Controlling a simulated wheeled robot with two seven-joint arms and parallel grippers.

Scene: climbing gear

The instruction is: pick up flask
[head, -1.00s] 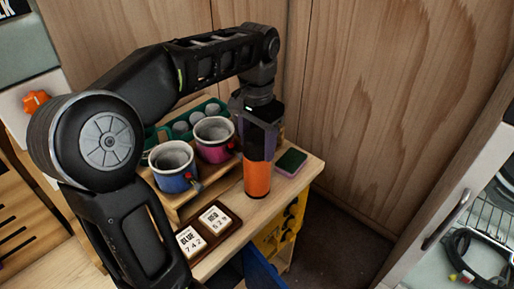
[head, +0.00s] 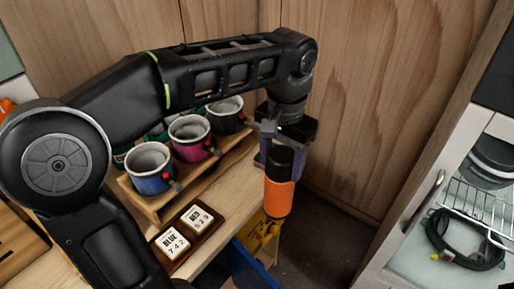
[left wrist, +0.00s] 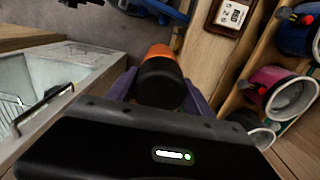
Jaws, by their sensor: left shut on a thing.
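The flask (head: 279,196) has a black top and an orange lower body. My left gripper (head: 280,152) is shut on its upper part, with purple fingers on either side. The flask hangs upright in the head view, beside the right edge of the small wooden table. In the left wrist view the flask (left wrist: 160,82) shows between the purple fingers, black end nearest the camera and orange end beyond. My right gripper is not in view.
Blue, magenta and dark mugs (head: 190,138) stand on a wooden rack left of the flask. A score board (head: 185,232) with number cards lies at the front. A cabinet (head: 440,190) with a wire rack and coiled black cable stands at right. The floor between is open.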

